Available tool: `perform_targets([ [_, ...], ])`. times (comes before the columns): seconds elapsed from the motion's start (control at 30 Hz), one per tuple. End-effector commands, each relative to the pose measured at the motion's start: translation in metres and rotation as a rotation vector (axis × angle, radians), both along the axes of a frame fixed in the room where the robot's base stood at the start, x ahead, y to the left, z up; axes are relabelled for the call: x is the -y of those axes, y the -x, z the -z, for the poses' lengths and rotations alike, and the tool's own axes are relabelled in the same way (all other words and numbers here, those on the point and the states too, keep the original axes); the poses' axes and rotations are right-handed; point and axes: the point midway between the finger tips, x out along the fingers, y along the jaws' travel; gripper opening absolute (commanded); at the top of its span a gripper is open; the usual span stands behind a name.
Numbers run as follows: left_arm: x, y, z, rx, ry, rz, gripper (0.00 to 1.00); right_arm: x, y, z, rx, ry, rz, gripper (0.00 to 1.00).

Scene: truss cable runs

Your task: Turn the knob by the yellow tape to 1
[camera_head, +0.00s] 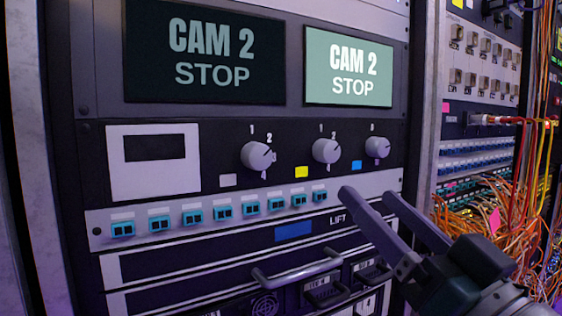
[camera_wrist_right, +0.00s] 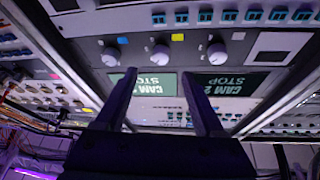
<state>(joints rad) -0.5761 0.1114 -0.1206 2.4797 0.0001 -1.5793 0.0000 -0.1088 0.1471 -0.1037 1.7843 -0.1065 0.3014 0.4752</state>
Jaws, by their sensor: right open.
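The yellow tape (camera_head: 301,171) is a small patch just below and left of the middle knob (camera_head: 326,150), a pale round knob on the dark panel. Marks 1 and 2 sit above this knob; I cannot tell clearly which one its pointer faces. In the right wrist view, upside down, the middle knob (camera_wrist_right: 160,54) and yellow tape (camera_wrist_right: 178,37) show just beyond my fingertips. My right gripper (camera_head: 367,193) is open and empty, below and right of the middle knob, apart from it. It also shows in the wrist view (camera_wrist_right: 158,73). My left gripper is not in view.
Similar knobs flank it: a left one (camera_head: 256,156) with grey tape (camera_head: 228,180) and a right one (camera_head: 376,147) with blue tape (camera_head: 356,165). A row of blue connectors (camera_head: 222,212) runs below. Handles (camera_head: 300,272) stick out lower down. Loose orange cables (camera_head: 480,205) hang at right.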

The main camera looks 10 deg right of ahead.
Motion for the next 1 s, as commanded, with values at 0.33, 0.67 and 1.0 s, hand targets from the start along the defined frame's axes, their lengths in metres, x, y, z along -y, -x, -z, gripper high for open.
perform_targets([
  [0.33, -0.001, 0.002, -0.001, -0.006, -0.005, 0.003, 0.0, -0.011, -0.049, -0.023, 0.009, -0.001, -0.002, 0.7],
  [0.67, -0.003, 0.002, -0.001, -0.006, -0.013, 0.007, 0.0, -0.019, -0.085, -0.037, 0.006, 0.0, -0.002, 0.7],
  [1.0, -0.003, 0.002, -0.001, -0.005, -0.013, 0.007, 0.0, -0.02, -0.088, -0.037, 0.004, 0.0, -0.002, 0.68],
])
